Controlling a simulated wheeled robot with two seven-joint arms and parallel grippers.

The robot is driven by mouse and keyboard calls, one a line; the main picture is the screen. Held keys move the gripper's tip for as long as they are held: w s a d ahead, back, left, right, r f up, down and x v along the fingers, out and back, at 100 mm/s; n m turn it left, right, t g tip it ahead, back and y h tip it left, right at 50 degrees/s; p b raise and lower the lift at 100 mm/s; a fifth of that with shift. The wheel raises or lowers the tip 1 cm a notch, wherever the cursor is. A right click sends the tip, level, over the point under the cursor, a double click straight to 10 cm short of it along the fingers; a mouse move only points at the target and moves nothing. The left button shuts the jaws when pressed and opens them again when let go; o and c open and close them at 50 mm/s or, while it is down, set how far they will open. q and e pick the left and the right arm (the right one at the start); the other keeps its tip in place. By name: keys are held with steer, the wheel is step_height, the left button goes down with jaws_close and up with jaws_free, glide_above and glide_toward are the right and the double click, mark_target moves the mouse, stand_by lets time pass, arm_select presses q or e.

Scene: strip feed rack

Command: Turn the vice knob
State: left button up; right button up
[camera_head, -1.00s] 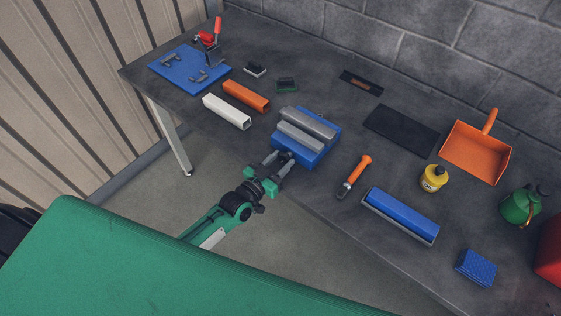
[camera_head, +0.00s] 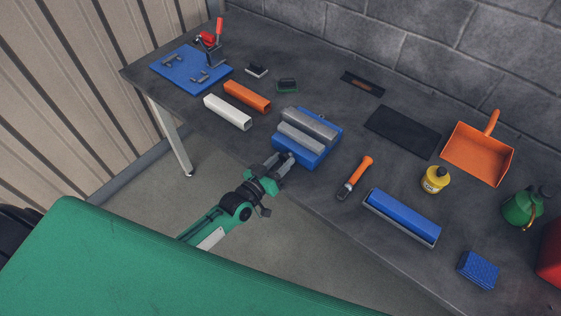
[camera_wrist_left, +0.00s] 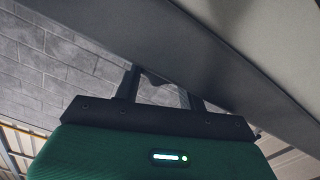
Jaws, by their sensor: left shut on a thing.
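The blue vice (camera_head: 290,157) with two grey jaws (camera_head: 309,124) sits at the front edge of the dark bench. My left gripper (camera_head: 284,161) reaches up from the lower left to the front face of the vice. It is shut on the vice knob, which is mostly hidden by the fingers in the head view. In the left wrist view the two dark fingers (camera_wrist_left: 160,88) stand apart, with a small dark piece between them under the bench edge. My right gripper is in neither view.
White (camera_head: 227,112) and orange (camera_head: 246,97) square tubes lie left of the vice. An orange-handled tool (camera_head: 355,177) and a blue roller-like block (camera_head: 402,215) lie to its right. The bench's front edge (camera_wrist_left: 245,75) runs close above the fingers in the wrist view.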

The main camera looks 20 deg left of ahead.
arm_select(q)
steer(key=o, duration=1)
steer(key=shift+b+v, duration=1.6)
steer(key=shift+v, duration=5.35)
